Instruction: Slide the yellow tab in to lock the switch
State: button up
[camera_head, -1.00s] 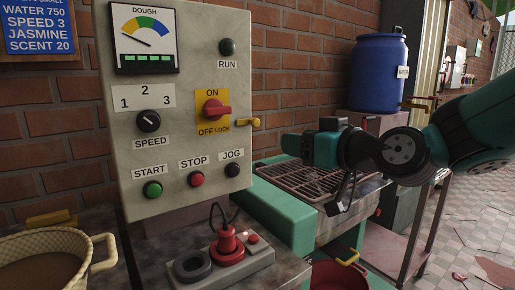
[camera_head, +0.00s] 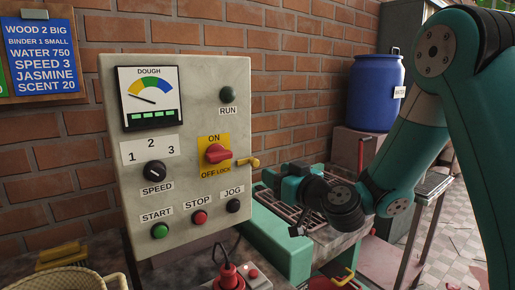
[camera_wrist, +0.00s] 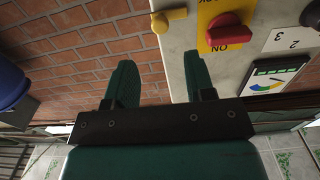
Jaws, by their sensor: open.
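The yellow tab (camera_head: 248,161) sticks out from the right edge of the control panel (camera_head: 178,215), beside the red rotary switch (camera_head: 217,154) on its yellow ON/OFF LOCK plate (camera_head: 212,141). In the wrist view, which is upside down, the tab (camera_wrist: 168,20) shows beyond the fingertips, with the red knob (camera_wrist: 228,32) to its right. My gripper (camera_head: 270,180) is just right of and slightly below the tab. In the wrist view its two green fingers are apart and empty (camera_wrist: 160,72). The tab appears between the finger lines, not touched. Part of the gripper's tips is small in the head view.
A blue barrel (camera_head: 375,92) stands at the back right. A metal grate (camera_head: 310,215) on the green machine lies below my gripper. A brick wall (camera_head: 290,60) is behind the panel. A red plug (camera_head: 228,279) sits below the panel, and a woven basket (camera_head: 85,284) is at lower left.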

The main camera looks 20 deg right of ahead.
aim_at(256, 163)
jog(key=p+x, duration=0.7)
jog(key=shift+w+r+p, duration=0.1)
jog(key=shift+r+p, duration=0.15)
jog(key=shift+p, duration=0.1)
jog(key=shift+w+a+f+p, duration=0.15)
jog(key=shift+w+p, duration=0.2)
jog(key=shift+w+a+f+p, duration=0.15)
jog(key=shift+w+p, duration=0.2)
